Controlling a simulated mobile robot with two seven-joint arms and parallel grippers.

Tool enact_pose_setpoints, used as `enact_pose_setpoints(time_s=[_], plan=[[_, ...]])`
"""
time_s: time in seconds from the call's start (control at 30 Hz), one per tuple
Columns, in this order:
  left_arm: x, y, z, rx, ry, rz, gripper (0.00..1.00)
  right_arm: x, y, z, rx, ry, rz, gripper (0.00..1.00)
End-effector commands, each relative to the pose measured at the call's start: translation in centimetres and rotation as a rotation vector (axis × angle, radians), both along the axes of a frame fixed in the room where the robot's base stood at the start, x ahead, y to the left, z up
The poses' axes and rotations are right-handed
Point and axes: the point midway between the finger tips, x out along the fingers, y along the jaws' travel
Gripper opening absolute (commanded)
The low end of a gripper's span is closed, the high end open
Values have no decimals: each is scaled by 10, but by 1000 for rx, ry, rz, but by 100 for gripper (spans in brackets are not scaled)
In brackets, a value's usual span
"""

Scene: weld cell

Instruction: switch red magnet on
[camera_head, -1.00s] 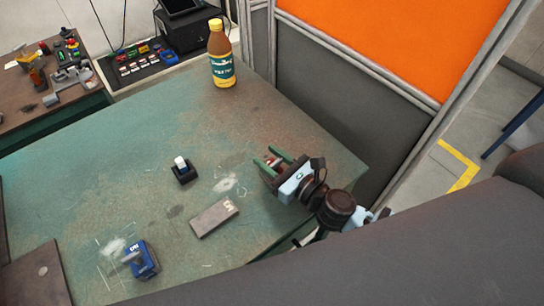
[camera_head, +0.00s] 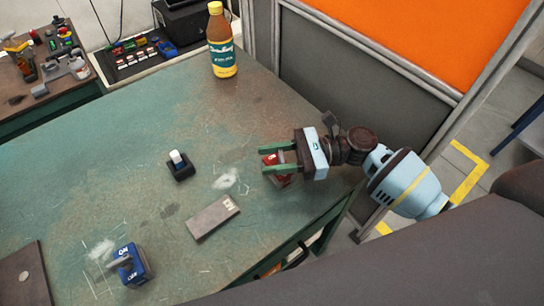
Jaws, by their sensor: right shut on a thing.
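The red magnet (camera_head: 271,160) is on the green table near its right edge, partly hidden by my right gripper. My right gripper (camera_head: 265,159) reaches in from the right. Its two green fingers lie on either side of part of the red magnet and are shut on it. The fingers hide the magnet's knob, so I cannot tell its setting. My left gripper is not in view.
A blue magnet (camera_head: 133,267) stands at the table's front left. A grey metal plate (camera_head: 213,217), a small black holder with a white-topped piece (camera_head: 180,170) and a yellow-brown bottle (camera_head: 222,45) are on the table (camera_head: 120,170). A grey partition (camera_head: 350,75) rises behind the right edge.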

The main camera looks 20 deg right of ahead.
Motion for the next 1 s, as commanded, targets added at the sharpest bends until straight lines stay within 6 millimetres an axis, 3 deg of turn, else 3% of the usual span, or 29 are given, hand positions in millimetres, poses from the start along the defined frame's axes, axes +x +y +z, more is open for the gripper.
enact_pose_setpoints(time_s=[0.2, 0.5, 1.0], plan=[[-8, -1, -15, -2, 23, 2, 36, -2, 1, -2, 2, 1, 184, 15], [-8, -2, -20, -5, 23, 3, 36, -6, 1, -1, 3, 0, 361, 15], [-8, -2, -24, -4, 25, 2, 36, -8, 0, 1, 3, 0, 442, 15]])
